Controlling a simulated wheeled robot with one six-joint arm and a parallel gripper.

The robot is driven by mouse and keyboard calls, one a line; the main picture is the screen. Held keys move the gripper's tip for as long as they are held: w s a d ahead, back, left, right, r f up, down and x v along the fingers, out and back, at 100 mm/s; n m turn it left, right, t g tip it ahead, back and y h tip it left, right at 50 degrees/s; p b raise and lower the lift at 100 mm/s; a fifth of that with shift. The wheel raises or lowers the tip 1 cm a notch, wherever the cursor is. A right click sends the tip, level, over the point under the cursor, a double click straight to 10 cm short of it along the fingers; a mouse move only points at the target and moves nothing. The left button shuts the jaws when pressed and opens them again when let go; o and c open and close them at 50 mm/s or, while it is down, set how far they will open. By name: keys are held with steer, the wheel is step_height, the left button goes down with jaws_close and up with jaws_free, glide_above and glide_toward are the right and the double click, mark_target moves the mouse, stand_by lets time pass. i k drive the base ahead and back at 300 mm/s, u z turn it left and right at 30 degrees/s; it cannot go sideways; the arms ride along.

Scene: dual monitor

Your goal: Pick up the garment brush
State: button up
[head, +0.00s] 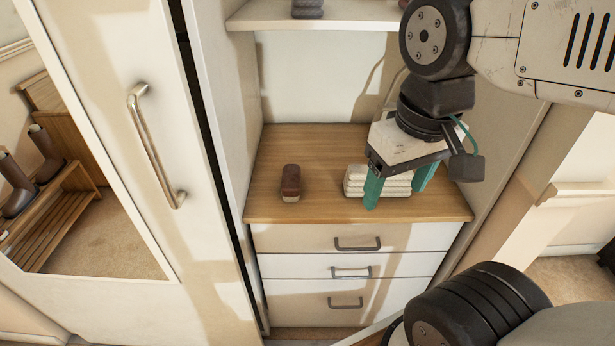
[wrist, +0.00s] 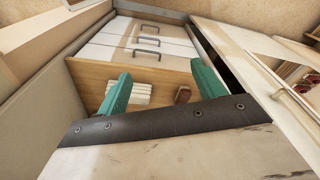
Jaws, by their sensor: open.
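The garment brush (head: 291,183) is a small brown brush with pale bristles at its lower edge. It lies on the wooden counter (head: 330,212) inside the wardrobe, left of a folded white stack. In the wrist view the brush (wrist: 183,94) shows just left of the right finger. My gripper (head: 396,187) has two green fingers, apart and with nothing held. In the head view it is over the white stack, to the right of the brush. The fingers also show in the wrist view (wrist: 160,85).
The folded white stack (head: 355,190) is partly hidden behind my fingers. Drawers (head: 300,239) with metal handles are under the counter. A mirrored door (head: 100,200) stands at the left. A shelf (head: 345,18) runs above. The counter around the brush is clear.

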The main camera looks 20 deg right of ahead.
mark_target(291, 178)
steer(key=z, duration=0.55)
steer(key=k, duration=1.25)
steer(key=u, duration=0.4)
steer(key=i, duration=1.65)
steer(key=z, duration=0.6)
